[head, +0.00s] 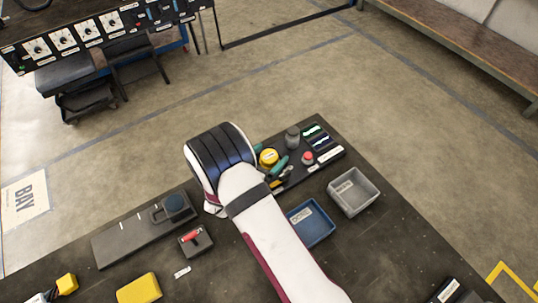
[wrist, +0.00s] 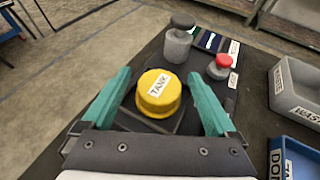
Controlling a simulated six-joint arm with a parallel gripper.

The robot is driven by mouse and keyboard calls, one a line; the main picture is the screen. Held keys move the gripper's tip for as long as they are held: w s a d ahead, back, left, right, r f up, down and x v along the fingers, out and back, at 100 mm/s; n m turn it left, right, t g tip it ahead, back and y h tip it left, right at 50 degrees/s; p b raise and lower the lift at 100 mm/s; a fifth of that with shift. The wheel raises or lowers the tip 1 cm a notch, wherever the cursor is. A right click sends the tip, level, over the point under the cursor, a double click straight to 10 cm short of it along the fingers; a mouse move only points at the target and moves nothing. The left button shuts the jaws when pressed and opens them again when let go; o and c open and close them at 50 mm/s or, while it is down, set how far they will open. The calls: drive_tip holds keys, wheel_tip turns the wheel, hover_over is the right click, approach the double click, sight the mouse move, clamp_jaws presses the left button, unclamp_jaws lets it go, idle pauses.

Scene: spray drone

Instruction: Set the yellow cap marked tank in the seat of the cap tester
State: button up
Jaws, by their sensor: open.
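The yellow cap (wrist: 158,92) carries a white label reading TANK and sits upright on a dark square base in the wrist view. It also shows in the head view (head: 268,156) at the near end of a dark board. My gripper (wrist: 160,73) is open, with one teal finger to the left of the cap and one to the right. Gaps show between the fingers and the cap.
A grey cylinder (wrist: 179,40) and a red button (wrist: 221,66) stand beyond the cap. To the right are a grey WASTE tray (head: 353,191) and a blue DONE tray (head: 313,226). A red-handled block (head: 196,240) and a yellow block (head: 139,288) lie left of my arm.

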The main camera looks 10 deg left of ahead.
drive_tip(key=v, duration=1.2)
drive_tip(key=shift+w+d+r+m, duration=0.1)
drive_tip(key=shift+d+r+m, duration=0.1)
drive_tip(key=shift+d+m, duration=0.1)
drive_tip(key=s+d+r+m+g+h, duration=0.25)
drive_tip(key=d+r+m+g, duration=0.2)
drive_tip(key=d+m, duration=0.45)
drive_tip(key=s+d+r+m+g+h, duration=0.1)
drive_tip(key=d+r+m+g+h, duration=0.25)
drive_tip(key=d+r+m, duration=0.45)
drive_tip(key=s+d+m+g+y, duration=0.6)
drive_tip(key=s+d+m+g, duration=0.15)
drive_tip(key=s+m, duration=0.5)
drive_tip(key=s+a+r+m+t+y, duration=0.2)
drive_tip(key=s+a+m+y, duration=0.3)
drive_tip(key=m+y, duration=0.1)
drive_tip(key=shift+s+r+m, duration=0.15)
drive_tip(key=shift+r+m, duration=0.1)
drive_tip(key=shift+m, duration=0.6)
drive_tip(key=shift+t, duration=0.25)
